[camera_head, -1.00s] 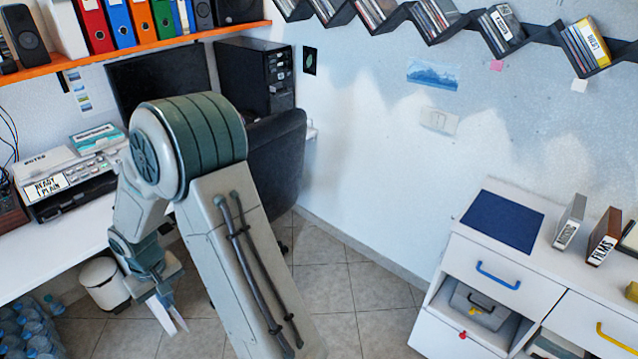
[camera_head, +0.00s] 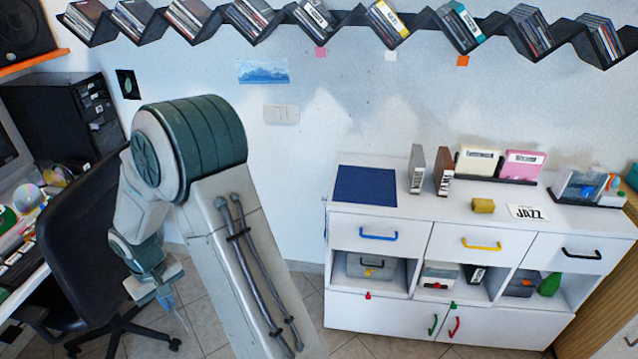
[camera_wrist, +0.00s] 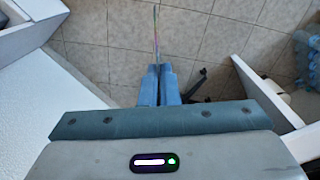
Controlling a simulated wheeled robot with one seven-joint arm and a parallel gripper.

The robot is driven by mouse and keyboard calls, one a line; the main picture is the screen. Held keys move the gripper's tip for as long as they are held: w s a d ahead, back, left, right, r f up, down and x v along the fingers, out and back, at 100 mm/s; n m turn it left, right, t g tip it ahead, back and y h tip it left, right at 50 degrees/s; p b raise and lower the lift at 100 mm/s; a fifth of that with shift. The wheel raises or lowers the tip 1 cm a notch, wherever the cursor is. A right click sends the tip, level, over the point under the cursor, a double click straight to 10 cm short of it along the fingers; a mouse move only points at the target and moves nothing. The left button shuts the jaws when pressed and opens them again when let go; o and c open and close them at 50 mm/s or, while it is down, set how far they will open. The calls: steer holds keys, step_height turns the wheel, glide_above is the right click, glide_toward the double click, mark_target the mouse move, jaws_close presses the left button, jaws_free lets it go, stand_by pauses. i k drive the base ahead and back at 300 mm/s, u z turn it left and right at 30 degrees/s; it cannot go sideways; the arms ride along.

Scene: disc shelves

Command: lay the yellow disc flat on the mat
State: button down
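My gripper (camera_wrist: 157,72) is shut on a thin disc (camera_wrist: 156,35), which shows edge-on in the wrist view as a narrow upright line. Its face is turned away, so I cannot tell whether it is yellow. In the head view my gripper (camera_head: 170,302) hangs low at the left, beside the office chair, pointing down. The dark blue mat (camera_head: 366,186) lies flat and bare on the left end of the white cabinet top, well to the right of and above my gripper.
The white cabinet (camera_head: 410,292) has drawers and open compartments. Two upright cases (camera_head: 442,172) stand right of the mat, with a yellow roll (camera_head: 483,205) and a JAZZ card (camera_head: 527,212) farther on. The black chair (camera_head: 88,225) and desk are left. Floor between is clear.

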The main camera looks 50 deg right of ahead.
mark_target(368, 185)
steer(key=z, duration=2)
steer(key=i, duration=0.15)
